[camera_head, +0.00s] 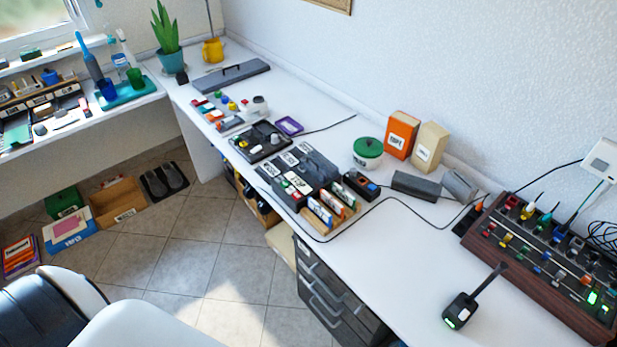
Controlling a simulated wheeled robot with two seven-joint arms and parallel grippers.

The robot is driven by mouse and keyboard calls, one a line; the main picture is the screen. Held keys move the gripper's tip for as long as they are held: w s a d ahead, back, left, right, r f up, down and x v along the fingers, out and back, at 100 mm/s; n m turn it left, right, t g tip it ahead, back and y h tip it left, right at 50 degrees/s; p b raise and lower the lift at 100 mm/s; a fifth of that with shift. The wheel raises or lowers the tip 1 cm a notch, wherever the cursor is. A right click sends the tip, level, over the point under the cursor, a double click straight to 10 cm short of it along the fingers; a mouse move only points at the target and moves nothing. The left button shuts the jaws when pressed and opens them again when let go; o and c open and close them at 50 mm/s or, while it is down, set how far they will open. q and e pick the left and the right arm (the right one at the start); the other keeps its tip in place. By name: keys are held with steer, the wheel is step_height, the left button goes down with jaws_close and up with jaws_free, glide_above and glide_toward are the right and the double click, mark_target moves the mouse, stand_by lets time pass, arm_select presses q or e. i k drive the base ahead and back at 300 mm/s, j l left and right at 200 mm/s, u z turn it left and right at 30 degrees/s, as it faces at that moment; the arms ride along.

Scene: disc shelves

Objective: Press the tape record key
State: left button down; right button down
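A dark device with several white-labelled blocks (297,184) sits near the front edge of the white desk, around the middle of the view. Its lettering is too small to read surely, and I cannot tell which part is the tape record key. A small black box with a reddish button (361,185) stands just right of it. A black tray-like unit with small coloured parts (262,141) lies behind it to the left. Neither of my grippers shows in the head view.
The white desk (390,262) has a clear stretch at front centre, crossed by a black cable. A wood-sided console with coloured knobs (545,258) stands at right, with a black handheld unit (461,311) before it. Orange (401,135) and tan boxes stand along the wall.

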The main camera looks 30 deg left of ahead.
mark_target(296, 195)
steer(key=i+j, duration=0.15)
steer(key=j, duration=0.25)
steer(key=i+j, duration=0.1)
steer(key=j, duration=0.25)
steer(key=i+j+z, duration=0.1)
steer(key=j, duration=0.3)
